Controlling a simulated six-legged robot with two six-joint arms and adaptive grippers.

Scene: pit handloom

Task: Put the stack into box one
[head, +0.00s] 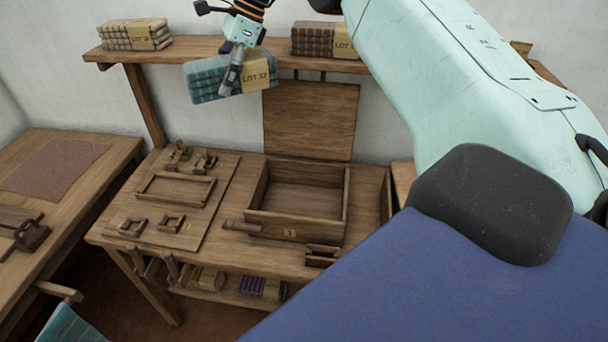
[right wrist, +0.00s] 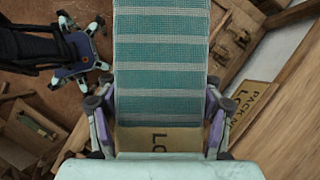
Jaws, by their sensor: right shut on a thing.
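A stack of teal folded cloth with pale stripes (head: 205,84) and a paper band marked LOT 12 hangs in the air in front of the shelf. My right gripper (head: 232,78) is shut on it; in the right wrist view the stack (right wrist: 160,62) lies between the two fingers. An open wooden box (head: 290,232) stands on the table, below and to the right of the stack. It looks empty, and its small front label is hard to read. Its lid (head: 310,120) seems to stand upright behind it. My left gripper is not in view.
The wall shelf (head: 200,47) carries a tan stack (head: 135,35) on the left and a brown stack (head: 310,40) near the middle. A board with wooden fittings (head: 205,215) lies left of the box. Wrapped stacks (head: 262,288) sit on the lower shelf.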

